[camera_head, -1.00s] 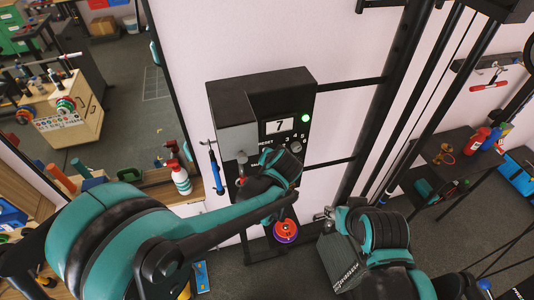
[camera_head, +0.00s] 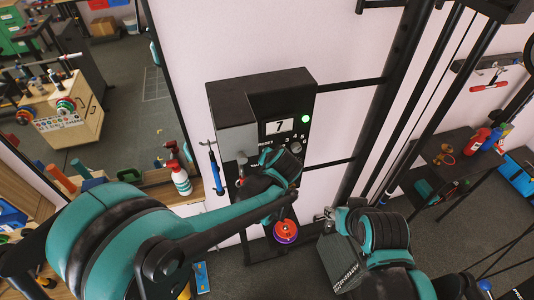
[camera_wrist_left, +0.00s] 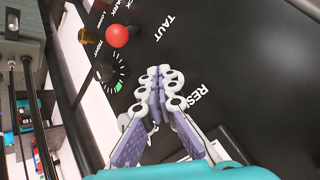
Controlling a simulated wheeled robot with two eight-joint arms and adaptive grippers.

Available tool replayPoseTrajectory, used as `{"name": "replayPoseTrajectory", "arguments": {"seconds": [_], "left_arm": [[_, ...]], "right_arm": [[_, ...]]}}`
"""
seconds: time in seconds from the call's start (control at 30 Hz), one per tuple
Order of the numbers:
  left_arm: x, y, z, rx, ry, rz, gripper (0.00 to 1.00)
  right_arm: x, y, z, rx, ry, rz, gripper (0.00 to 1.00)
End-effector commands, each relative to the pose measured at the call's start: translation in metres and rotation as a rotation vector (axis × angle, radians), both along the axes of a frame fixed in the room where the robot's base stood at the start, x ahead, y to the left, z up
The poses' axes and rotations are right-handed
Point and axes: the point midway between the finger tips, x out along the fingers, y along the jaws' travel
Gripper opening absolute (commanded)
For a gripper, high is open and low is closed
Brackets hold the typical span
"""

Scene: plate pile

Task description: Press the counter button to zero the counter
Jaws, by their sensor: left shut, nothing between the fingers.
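The counter box (camera_head: 262,105) is a black and grey unit on the pale wall. Its display (camera_head: 279,126) reads 7, with a green light (camera_head: 305,118) lit beside it. In the left wrist view, my left gripper (camera_wrist_left: 160,75) is shut and empty, its tips close over the black panel (camera_wrist_left: 225,60) beside the "RESET" lettering. Whether the tips touch the panel I cannot tell. No button shows at the tips; the fingers cover that spot. In the head view my left wrist hides its fingers. My right gripper (camera_head: 328,214) is low, right of the box; its finger state is unclear.
A red round knob (camera_wrist_left: 117,36) and a dial (camera_wrist_left: 113,75) sit on the panel near my left fingers. A blue-handled tool (camera_head: 216,172) hangs left of the box. A red-and-purple disc (camera_head: 286,231) is below it. Black rack posts (camera_head: 385,105) stand to the right.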

Motion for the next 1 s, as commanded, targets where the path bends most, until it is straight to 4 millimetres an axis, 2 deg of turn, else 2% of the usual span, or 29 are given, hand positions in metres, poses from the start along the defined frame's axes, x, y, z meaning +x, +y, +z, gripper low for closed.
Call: {"name": "replayPoseTrajectory", "arguments": {"seconds": [1.0], "left_arm": [[0.0086,0.0028,0.0004,0.000,-0.001,0.000,0.00]], "right_arm": [[0.0000,0.0000,-0.0034,0.000,0.000,0.000,0.40]]}}
